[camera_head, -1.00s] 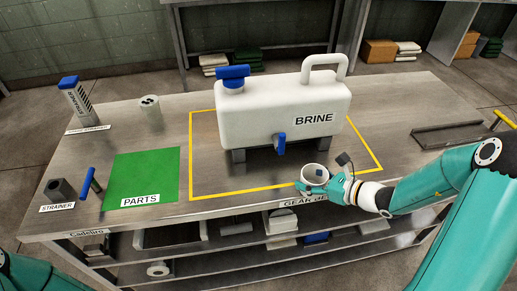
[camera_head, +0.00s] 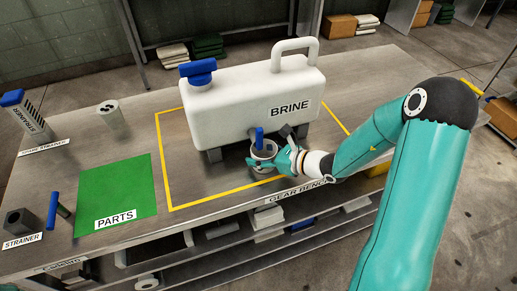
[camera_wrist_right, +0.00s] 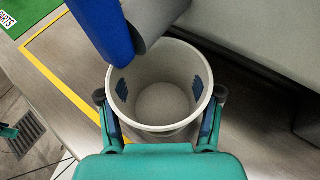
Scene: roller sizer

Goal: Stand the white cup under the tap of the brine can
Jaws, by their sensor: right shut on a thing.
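The white brine can (camera_head: 255,105) stands on its feet at the back of the yellow-outlined area. Its blue-handled tap (camera_head: 259,139) points out of the front, and the tap also shows above the cup in the right wrist view (camera_wrist_right: 112,32). The white cup (camera_head: 263,161) is upright and empty, close below the tap; it also shows in the right wrist view (camera_wrist_right: 160,127). My right gripper (camera_head: 268,161) is shut on the cup, one finger on each side, as the wrist view shows (camera_wrist_right: 160,105). Whether the cup's base touches the bench is unclear.
A green PARTS mat (camera_head: 115,193) lies left of the yellow outline (camera_head: 166,155). The bench edge is close in front of the cup.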

